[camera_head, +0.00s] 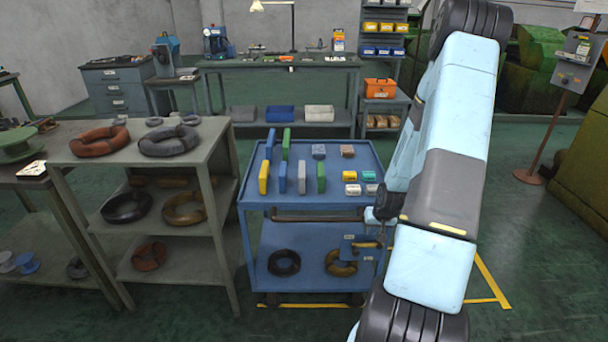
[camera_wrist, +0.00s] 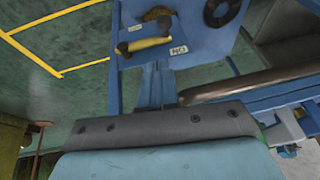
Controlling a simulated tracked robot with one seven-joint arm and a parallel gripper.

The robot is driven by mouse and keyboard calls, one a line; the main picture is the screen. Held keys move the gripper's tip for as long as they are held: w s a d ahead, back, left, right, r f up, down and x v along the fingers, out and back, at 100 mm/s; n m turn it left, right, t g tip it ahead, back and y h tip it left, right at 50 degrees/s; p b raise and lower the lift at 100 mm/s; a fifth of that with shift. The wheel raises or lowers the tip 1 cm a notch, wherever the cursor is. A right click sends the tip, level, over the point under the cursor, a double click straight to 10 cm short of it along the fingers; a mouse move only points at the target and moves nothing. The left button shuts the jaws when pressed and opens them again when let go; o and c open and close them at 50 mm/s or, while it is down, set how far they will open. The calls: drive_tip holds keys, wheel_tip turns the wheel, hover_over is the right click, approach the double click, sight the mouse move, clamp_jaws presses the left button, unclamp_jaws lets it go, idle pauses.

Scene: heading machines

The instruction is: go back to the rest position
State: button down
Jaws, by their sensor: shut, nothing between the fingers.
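My gripper (camera_head: 373,215) is shut and empty at the end of my bent arm. In the head view it is small and partly hidden by my dark wrist, beside the right edge of the blue cart (camera_head: 262,202). In the wrist view, my pale blue and grey wrist housing fills the bottom. Beyond it is a blue panel with a yellow handle (camera_wrist: 150,44) and small labels. This yellow handle also shows in the head view (camera_head: 368,245), low at the cart's right side. I cannot tell the exact gap between my gripper and the cart.
The cart's top holds several upright blue, green and grey blocks (camera_head: 302,177) and smaller pieces. A shelf table (camera_head: 213,150) with coils stands left. A workbench (camera_head: 345,62) is behind. A sign post (camera_head: 552,128) and green machines stand right. Open floor lies right of the cart.

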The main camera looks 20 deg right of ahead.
drive_tip(key=s+a+r+n, duration=0.1)
drive_tip(key=a+r, duration=0.3)
drive_tip(key=r, duration=0.6)
drive_tip(key=a+r+n+h, duration=0.1)
drive_tip(key=a+r, duration=0.3)
drive_tip(key=r, duration=0.5)
drive_tip(key=s+a+r, duration=0.1)
drive_tip(key=a+r, duration=0.3)
drive_tip(key=r, duration=0.6)
drive_tip(key=s+a+r+n, duration=0.1)
drive_tip(key=s+a+r, duration=0.5)
drive_tip(key=s, duration=0.3)
drive_tip(key=s+a+r+n+t+y, duration=0.1)
drive_tip(key=s+a+r, duration=0.6)
drive_tip(key=s+r, duration=0.2)
drive_tip(key=shift+s+r, duration=0.15)
drive_tip(key=shift+s, duration=0.2)
